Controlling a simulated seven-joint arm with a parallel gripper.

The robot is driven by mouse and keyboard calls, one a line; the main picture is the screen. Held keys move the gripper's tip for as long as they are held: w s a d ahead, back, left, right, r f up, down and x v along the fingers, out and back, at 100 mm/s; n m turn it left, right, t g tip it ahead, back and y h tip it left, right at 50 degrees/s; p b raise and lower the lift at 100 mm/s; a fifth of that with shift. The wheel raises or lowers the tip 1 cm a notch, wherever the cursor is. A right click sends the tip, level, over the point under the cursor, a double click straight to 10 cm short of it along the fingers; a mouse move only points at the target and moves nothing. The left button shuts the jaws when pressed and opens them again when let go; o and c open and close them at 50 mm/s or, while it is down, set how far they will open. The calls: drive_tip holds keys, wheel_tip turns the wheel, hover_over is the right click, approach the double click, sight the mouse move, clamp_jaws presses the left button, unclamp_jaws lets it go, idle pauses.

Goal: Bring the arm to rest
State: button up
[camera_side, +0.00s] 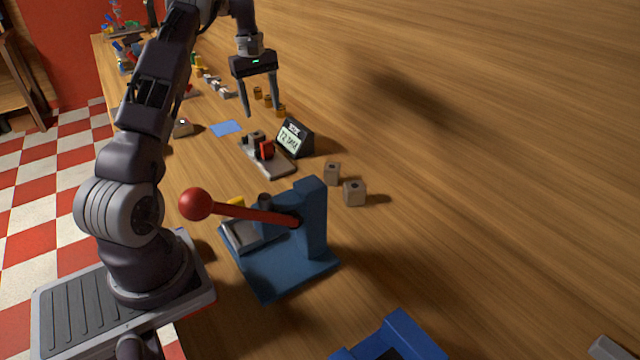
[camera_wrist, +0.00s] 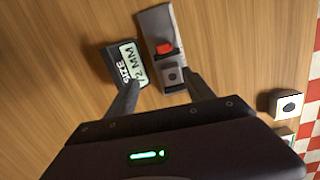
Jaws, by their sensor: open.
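My gripper (camera_side: 262,106) is raised above the wooden table, pointing down, with its two fingers apart and nothing between them. In the side view it hangs above and behind a small grey fixture with a red part (camera_side: 266,150) and a dark display (camera_side: 294,138). In the wrist view the gripper (camera_wrist: 163,92) has the fixture with its red part (camera_wrist: 165,48) and the display reading "SIZE" and "72 MM" (camera_wrist: 131,66) below and beyond its fingertips. No contact with either shows.
A blue press (camera_side: 313,225) with a red-knobbed lever stands in front. Two grey blocks (camera_side: 354,193) lie beside it. A blue card (camera_side: 226,128), several small brass-coloured pieces (camera_side: 268,101) and other parts lie farther back. A blue object (camera_side: 397,338) is at the front edge. The table's right side is mostly clear.

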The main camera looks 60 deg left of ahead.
drive_tip(key=d+r+m+t, duration=0.1)
drive_tip(key=d+r+m, duration=0.3)
drive_tip(key=d+r, duration=0.85)
drive_tip(key=s+d+r+m+t, duration=0.1)
drive_tip(key=s+d+r+m, duration=0.15)
drive_tip(key=d, duration=0.55)
drive_tip(key=s+d+r+m+t, duration=0.1)
drive_tip(key=s+d+m, duration=0.2)
drive_tip(key=d, duration=0.5)
drive_tip(key=s+d+f+m+t, duration=0.1)
drive_tip(key=s+d+f+m, duration=0.1)
drive_tip(key=s+d, duration=0.3)
drive_tip(key=s+d+f+m+t+y, duration=0.1)
drive_tip(key=s+d+m, duration=0.4)
drive_tip(key=s, duration=0.6)
drive_tip(key=shift+s+d+f, duration=0.15)
drive_tip(key=shift+d+f, duration=0.35)
drive_tip(key=shift+f, duration=0.05)
drive_tip(key=shift+m, duration=0.25)
drive_tip(key=shift+c, duration=0.3)
